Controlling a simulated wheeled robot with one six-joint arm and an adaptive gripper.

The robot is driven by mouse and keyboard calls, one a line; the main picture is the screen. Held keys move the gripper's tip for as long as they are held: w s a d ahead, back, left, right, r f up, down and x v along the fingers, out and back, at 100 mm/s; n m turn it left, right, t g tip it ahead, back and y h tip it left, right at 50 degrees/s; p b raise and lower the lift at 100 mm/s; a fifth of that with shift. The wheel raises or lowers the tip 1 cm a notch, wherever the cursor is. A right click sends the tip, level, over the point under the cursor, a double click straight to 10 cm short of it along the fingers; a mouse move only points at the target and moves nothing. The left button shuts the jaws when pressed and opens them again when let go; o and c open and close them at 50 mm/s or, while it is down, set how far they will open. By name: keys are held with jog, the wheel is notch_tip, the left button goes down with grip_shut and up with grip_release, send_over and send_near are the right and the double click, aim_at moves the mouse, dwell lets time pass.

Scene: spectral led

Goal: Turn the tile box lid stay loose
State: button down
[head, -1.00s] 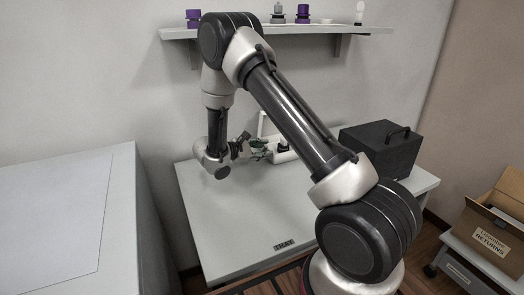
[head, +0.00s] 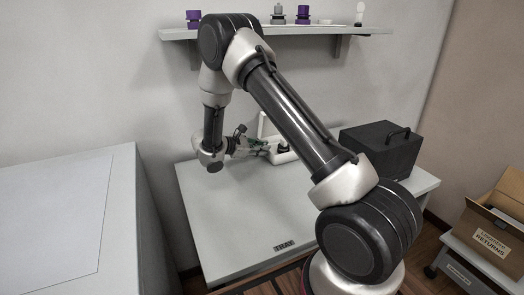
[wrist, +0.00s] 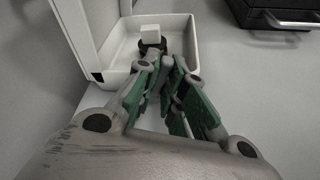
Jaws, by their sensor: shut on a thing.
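The white tile box (head: 290,156) stands open on the table, and it also shows in the wrist view (wrist: 119,62). Its lid (wrist: 70,35) stands raised at the left in the wrist view. A dark round part with a white block on top (wrist: 150,36) shows inside the box, seemingly the lid stay; it shows small in the head view (head: 283,147). My gripper (wrist: 158,64) reaches over the box's near wall with its green-padded fingers drawn together at this part. It is shut on it, as far as I see; the fingers hide the contact.
A black case (head: 378,150) with a handle stands right of the box. The table front (head: 245,225) is clear apart from a tray label (head: 284,246). A shelf (head: 280,31) with small items hangs above.

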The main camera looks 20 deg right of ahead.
jog(key=w+n+g, duration=0.1)
jog(key=n, duration=0.1)
jog(key=w+n+g, duration=0.1)
jog(key=shift+w+n+g, duration=0.1)
jog(key=shift+n+g, duration=0.3)
jog(key=n, duration=0.1)
jog(key=w+n+g, duration=0.1)
jog(key=n+g, duration=0.1)
jog(key=shift+w+f+n, duration=0.25)
jog(key=shift+w+n, duration=0.05)
jog(key=shift+w, duration=0.1)
jog(key=shift+g, duration=0.3)
jog(key=c, duration=1.5)
grip_release()
jog(key=shift+w+a, duration=0.1)
jog(key=v, duration=0.7)
jog(key=shift+a, duration=0.15)
jog(key=shift+f, duration=0.1)
